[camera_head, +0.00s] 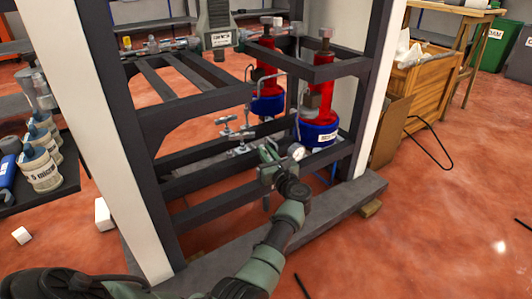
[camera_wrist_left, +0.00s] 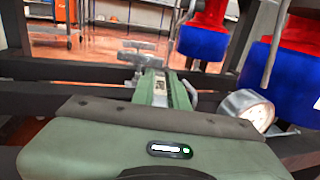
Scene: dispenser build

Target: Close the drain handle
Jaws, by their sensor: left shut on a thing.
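My left gripper (camera_head: 265,152) reaches into the lower part of the dark frame, at the pipework beside a round gauge (camera_head: 297,152). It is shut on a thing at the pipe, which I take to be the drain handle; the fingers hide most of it. In the left wrist view the gripper (camera_wrist_left: 160,88) points at grey metal valve handles (camera_wrist_left: 138,52) just past its fingertips. In the head view small metal valve handles (camera_head: 226,124) stand just left of the gripper. My right gripper is not in view.
Two red cylinders with blue bases (camera_head: 318,133) stand right behind the gripper. Dark frame bars (camera_head: 205,185) and a base beam (camera_head: 345,205) surround the reach. A shelf with labelled bottles (camera_head: 40,168) is at left. Open red floor lies at right.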

